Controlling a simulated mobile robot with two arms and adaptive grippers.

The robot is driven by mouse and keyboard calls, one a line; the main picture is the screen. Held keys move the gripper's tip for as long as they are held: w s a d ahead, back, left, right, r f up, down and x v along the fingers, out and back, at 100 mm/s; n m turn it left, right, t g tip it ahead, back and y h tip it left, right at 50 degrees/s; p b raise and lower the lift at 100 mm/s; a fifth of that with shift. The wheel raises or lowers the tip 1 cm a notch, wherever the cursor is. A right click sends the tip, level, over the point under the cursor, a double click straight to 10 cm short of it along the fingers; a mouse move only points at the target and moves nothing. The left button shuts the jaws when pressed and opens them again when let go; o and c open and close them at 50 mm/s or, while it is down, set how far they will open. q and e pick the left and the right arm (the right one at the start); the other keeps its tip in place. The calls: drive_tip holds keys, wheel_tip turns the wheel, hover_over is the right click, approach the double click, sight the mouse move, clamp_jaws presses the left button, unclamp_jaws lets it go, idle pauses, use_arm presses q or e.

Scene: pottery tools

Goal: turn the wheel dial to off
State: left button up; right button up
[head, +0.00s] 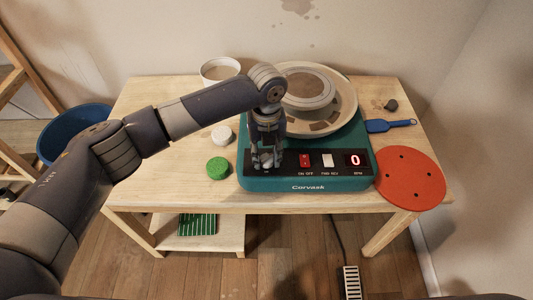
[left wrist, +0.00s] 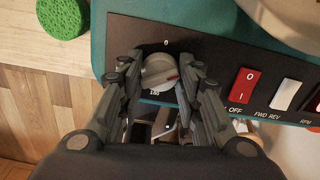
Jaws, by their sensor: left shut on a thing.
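The teal pottery wheel (head: 310,183) sits on the wooden table, with a dark control panel along its front. The grey-white dial (left wrist: 158,72) is at the panel's left end, with "0" printed above it and "180" below. A red mark on the dial's face points to the right in the left wrist view. My left gripper (head: 265,163) reaches down over the dial, and it also shows in the left wrist view (left wrist: 158,80). Its two fingers are shut on the dial, one on each side. My right gripper is not in view.
The panel has a red ON/OFF switch (head: 304,161), a white FWD/REV switch (head: 328,160) and a display (head: 354,160) reading 0. A green sponge (head: 217,168) and a white round piece (head: 221,135) lie to the left. A red disc (head: 410,179) overhangs the table's right side.

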use_arm(q)
drive_tip(key=shift+r+p, duration=0.1)
drive_tip(key=shift+p, duration=0.3)
drive_tip(key=shift+r+n+p, duration=0.1)
drive_tip(key=shift+n+p, duration=0.65)
drive_tip(key=shift+n, duration=0.05)
drive_tip(key=n+p, duration=0.4)
drive_tip(key=shift+s, duration=0.1)
drive_tip(key=n+p, duration=0.3)
drive_tip(key=shift+n, duration=0.3)
drive_tip(key=shift+f+n+p, duration=0.2)
drive_tip(key=shift+n+p, duration=0.75)
drive_tip(key=shift+n, duration=0.45)
drive_tip(key=o, duration=1.1)
